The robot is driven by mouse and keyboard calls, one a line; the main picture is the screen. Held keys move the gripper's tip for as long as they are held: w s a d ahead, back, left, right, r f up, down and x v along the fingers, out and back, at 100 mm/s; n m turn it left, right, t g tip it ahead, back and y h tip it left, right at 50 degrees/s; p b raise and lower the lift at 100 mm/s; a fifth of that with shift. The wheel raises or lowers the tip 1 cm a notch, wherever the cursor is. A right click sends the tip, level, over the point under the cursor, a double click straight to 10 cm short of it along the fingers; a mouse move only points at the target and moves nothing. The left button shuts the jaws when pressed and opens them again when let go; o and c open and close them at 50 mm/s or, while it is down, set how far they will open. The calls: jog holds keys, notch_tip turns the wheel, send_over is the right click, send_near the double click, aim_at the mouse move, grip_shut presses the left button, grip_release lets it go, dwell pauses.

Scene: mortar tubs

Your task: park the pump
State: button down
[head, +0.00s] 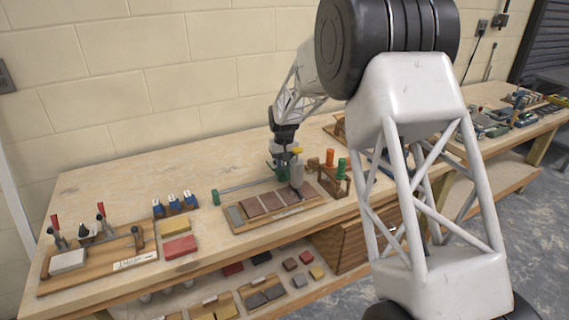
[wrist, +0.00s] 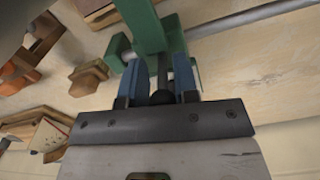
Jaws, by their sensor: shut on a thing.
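My gripper (wrist: 161,85) points down over the bench, at the far side of a tile board (head: 275,216); it shows in the head view (head: 284,160). Its blue fingers are closed around a dark part at the end of a green clamp (wrist: 146,26), whose steel bar (head: 245,187) lies along the bench. The fingertips are partly hidden. A grey, bottle-like thing with a yellow top (head: 297,172) stands by the gripper, over the board; I cannot tell for sure whether it is the pump.
A wooden rack (head: 328,183) with orange and green bottles stands right of the board. At left are a board with red-handled clamps (head: 90,262), blue-topped items (head: 174,203) and yellow and red blocks (head: 180,246). The back left of the bench is clear.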

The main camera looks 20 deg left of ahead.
jog(key=s+a, duration=1.6)
jog(key=shift+s+a, duration=0.1)
jog(key=c, duration=1)
grip_release()
jog(key=shift+s+a, duration=0.1)
jog(key=shift+r, duration=3.9)
